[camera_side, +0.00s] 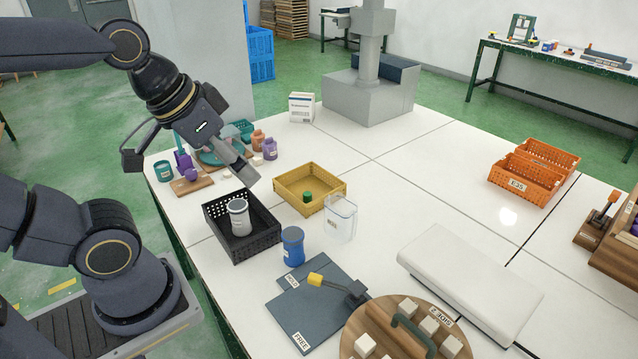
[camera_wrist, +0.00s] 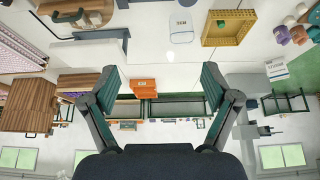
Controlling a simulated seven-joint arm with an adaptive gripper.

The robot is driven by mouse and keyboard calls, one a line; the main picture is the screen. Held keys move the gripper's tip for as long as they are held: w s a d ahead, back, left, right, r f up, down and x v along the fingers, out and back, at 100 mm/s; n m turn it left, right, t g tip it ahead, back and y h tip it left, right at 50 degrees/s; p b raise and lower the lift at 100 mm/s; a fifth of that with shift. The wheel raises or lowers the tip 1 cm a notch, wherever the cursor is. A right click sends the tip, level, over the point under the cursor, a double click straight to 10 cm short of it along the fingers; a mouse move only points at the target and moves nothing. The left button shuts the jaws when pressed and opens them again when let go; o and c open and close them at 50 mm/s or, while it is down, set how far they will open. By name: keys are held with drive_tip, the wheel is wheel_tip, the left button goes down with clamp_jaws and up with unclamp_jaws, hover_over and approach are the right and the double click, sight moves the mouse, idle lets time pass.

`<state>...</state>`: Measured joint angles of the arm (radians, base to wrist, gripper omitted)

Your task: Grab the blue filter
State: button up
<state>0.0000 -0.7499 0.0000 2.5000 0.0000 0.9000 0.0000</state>
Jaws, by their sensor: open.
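A grey-white canister (camera_side: 239,217) stands in the black crate. A yellow crate (camera_side: 328,183) holding a green item and a clear container (camera_side: 341,218) stand close to the blue filter. A yellow-tipped tool (camera_side: 335,286) lies over the mat.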

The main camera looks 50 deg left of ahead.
drive_tip(key=m+g, duration=0.3)
drive_tip(key=g, duration=0.3)
hover_over(293, 232)
wheel_tip(293, 232, down, 20)
wheel_tip(293, 232, down, 10)
drive_tip(key=f, duration=0.5)
drive_tip(key=shift+s+d+f, duration=0.15)
drive_tip(key=shift+s+f, duration=0.1)
drive_tip(key=shift+f, duration=0.15)
